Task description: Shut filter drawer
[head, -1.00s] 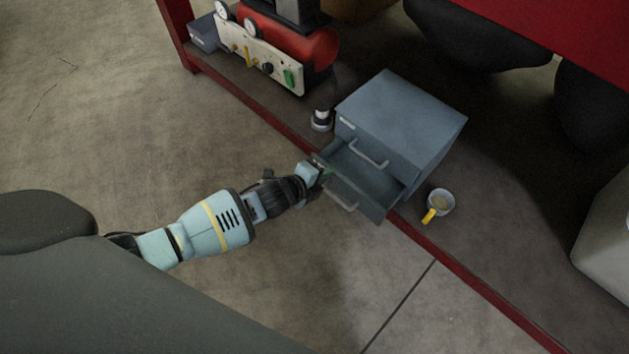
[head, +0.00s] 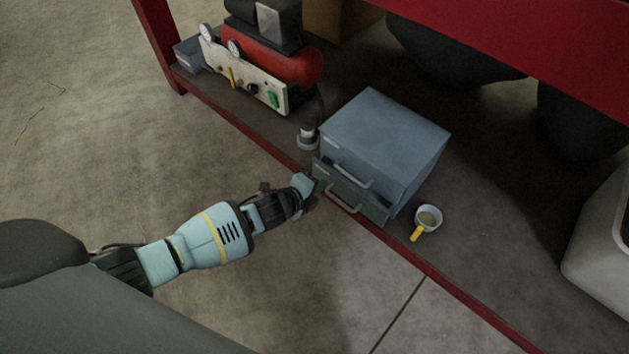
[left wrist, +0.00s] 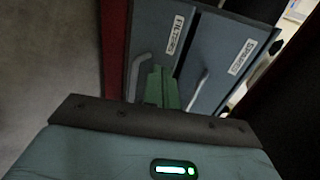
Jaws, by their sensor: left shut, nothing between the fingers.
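A blue-grey two-drawer cabinet (head: 385,132) stands on the low shelf, and its top also shows in the head view. The filter drawer (head: 358,199) is the lower one, with a grey bar handle. Its front appears to stand slightly proud of the upper drawer (head: 342,165). In the left wrist view the filter drawer's labelled front (left wrist: 180,22) is beside the other labelled drawer (left wrist: 228,50). My left gripper (head: 313,190) is shut and empty, at the left end of the filter drawer's front. Its green fingers (left wrist: 157,78) point at that front beside the handle; contact is unclear.
A cup with a yellow handle (head: 428,218) stands right of the cabinet. A small dark-and-white object (head: 308,137) is close to its left side. A red compressor (head: 285,62) stands further left. The shelf's red front edge (head: 450,275) runs below; the floor in front is clear.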

